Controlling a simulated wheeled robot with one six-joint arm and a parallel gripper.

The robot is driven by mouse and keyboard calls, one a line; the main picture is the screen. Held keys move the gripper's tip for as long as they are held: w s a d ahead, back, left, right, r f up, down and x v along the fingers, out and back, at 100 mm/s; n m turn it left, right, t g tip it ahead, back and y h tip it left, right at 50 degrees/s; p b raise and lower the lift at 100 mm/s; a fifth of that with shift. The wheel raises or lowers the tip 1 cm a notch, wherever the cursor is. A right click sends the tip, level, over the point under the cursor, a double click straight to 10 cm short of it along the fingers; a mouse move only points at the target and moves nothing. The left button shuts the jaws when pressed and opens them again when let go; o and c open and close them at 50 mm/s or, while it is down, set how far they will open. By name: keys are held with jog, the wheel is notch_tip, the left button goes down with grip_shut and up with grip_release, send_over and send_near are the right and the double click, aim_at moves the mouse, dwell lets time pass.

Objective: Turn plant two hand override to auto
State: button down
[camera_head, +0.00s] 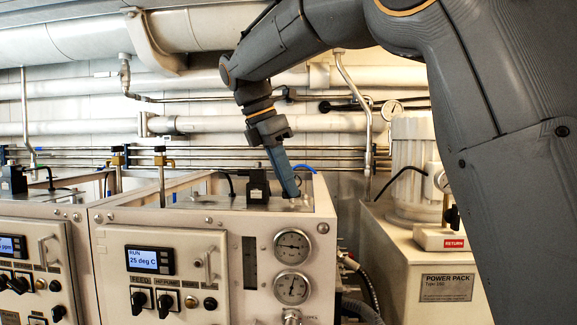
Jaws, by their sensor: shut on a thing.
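My gripper (291,190) reaches down from above onto the top of the right-hand white cabinet (170,222), near its back right corner. Its jaws are shut on a small dark part there, which I take for the hand override; the jaws mostly hide it, and its position cannot be read. This cabinet has a display (149,260) reading "RUN 25 deg C", dark knobs below it and two round gauges (292,247) at the right. No label naming plant two is readable.
A black block (258,187) with a cable stands just left of my gripper. A second similar cabinet (40,232) stands at the left. The power pack (440,285) with its motor is at the right. Pipes run along the back wall. Hoses hang between cabinet and power pack.

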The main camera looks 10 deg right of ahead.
jog(key=m+g+p, duration=0.1)
jog(key=m, duration=0.1)
jog(key=shift+w+m, duration=0.15)
jog(key=shift+m, duration=0.25)
jog(key=shift+w+m+g, duration=0.1)
jog(key=shift+m+g, duration=0.5)
jog(key=shift+m, duration=0.9)
jog(key=c, duration=1.8)
grip_release()
jog(key=shift+c, duration=0.2)
jog(key=v, duration=0.7)
jog(key=shift+r, duration=0.3)
